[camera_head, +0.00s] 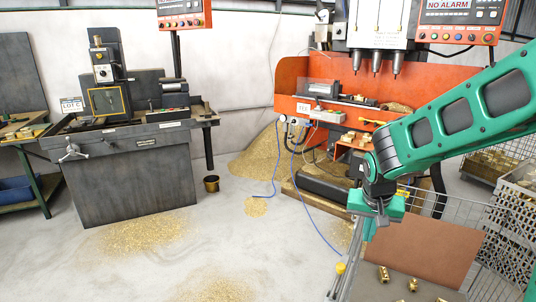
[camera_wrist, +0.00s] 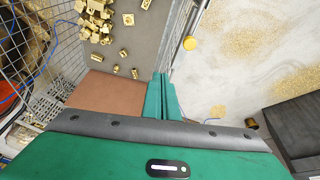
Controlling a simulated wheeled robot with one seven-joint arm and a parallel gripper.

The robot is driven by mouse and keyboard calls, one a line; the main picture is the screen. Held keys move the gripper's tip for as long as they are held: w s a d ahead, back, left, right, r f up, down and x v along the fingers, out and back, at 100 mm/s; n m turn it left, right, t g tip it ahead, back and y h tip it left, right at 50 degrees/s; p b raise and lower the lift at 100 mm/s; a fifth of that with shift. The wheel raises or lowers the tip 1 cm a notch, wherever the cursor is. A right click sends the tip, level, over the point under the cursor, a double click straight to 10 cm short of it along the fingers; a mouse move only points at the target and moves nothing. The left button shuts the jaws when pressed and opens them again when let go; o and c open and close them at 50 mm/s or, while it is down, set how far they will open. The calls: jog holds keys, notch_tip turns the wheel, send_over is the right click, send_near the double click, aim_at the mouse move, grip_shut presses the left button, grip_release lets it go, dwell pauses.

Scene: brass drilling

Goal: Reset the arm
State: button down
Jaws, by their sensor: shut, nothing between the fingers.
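My green arm reaches in from the right in the head view. My gripper (camera_head: 380,218) points down over the edge of a wire cart and is partly hidden by its own body. In the wrist view my gripper's (camera_wrist: 162,82) two green fingers are closed together with nothing between them. A brown board (camera_head: 422,248) lies beside and beyond the gripper; it also shows in the wrist view (camera_wrist: 100,92). Several brass parts (camera_head: 384,273) lie on the grey surface of the cart, apart from the fingers; many more show in the wrist view (camera_wrist: 97,20).
An orange drilling machine (camera_head: 290,75) stands behind the arm. A dark grey machine (camera_head: 130,170) stands at the left. A wire basket (camera_head: 515,225) is at the right. Brass chips (camera_head: 145,233) and a blue hose (camera_head: 318,228) lie on the floor. The middle floor is mostly free.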

jog(key=s+d+r+g, duration=0.1)
jog(key=s+d, duration=0.2)
jog(key=s, duration=0.6)
jog(key=s+d+r+m+g+y, duration=0.1)
jog(key=s+d+r, duration=0.1)
jog(key=s, duration=0.8)
jog(key=s+d+r+g+y, duration=0.1)
jog(key=s+d+r, duration=0.1)
jog(key=s+d, duration=0.3)
jog(key=s, duration=0.4)
jog(key=shift+s, duration=0.2)
